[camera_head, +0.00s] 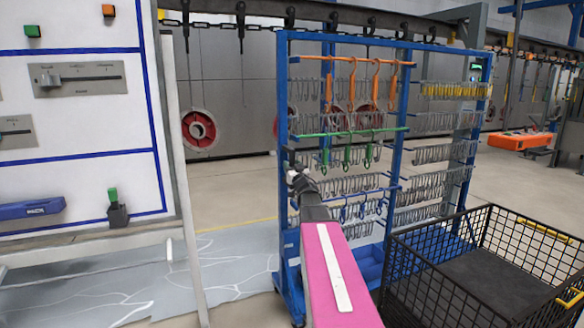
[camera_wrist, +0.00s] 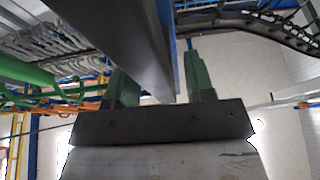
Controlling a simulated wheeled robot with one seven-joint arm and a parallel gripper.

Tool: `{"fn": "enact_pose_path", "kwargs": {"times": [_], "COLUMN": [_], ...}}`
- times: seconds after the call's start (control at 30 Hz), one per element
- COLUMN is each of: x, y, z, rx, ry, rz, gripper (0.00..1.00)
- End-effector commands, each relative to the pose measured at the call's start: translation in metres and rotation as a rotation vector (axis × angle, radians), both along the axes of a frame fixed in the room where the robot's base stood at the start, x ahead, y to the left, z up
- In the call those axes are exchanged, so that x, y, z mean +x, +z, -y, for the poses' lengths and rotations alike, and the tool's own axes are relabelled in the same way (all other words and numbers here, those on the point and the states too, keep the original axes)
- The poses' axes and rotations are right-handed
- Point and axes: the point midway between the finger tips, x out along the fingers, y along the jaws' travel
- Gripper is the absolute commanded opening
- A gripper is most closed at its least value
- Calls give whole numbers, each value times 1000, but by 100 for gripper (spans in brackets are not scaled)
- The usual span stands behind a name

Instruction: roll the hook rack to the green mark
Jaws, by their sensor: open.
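The hook rack (camera_head: 285,120) is a tall blue frame with rows of metal hooks, standing upright in the middle of the head view. Orange hooks hang from an upper bar and green ones from a bar below. My gripper (camera_head: 293,176) is at the rack's left front upright, partly hidden by my arm. In the wrist view my gripper (camera_wrist: 163,85) has its green fingers apart. A dark, blue-edged upright (camera_wrist: 145,40) lies between them; I cannot tell whether they touch it. I cannot make out a green mark on the floor.
A black wire basket (camera_head: 440,270) stands close at the right front of the rack. A white panel (camera_head: 80,120) on a stand is at left. An overhead conveyor (camera_head: 330,15) with hooks runs above. Grey sheeting (camera_head: 235,265) covers floor left of the rack; open floor lies behind.

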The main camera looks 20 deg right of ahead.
Motion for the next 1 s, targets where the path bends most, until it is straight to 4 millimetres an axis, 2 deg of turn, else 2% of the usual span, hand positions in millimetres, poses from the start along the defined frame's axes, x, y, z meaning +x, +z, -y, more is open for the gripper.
{"fn": "enact_pose_path", "kwargs": {"times": [0.03,0.17,0.2,0.33,0.43,0.7,0.8,1.0], "x": [0,0,0,0,1,5,5,3], "y": [0,0,0,0,0,0,0,0], "z": [0,0,0,1,12,73,87,94], "rx": [0,0,0,0,-1,0,1,1], "ry": [0,0,0,0,-3,-10,-6,4], "rz": [0,0,0,0,1,1,2,3], "gripper": [46,3,0,0,0,0,0,0]}}
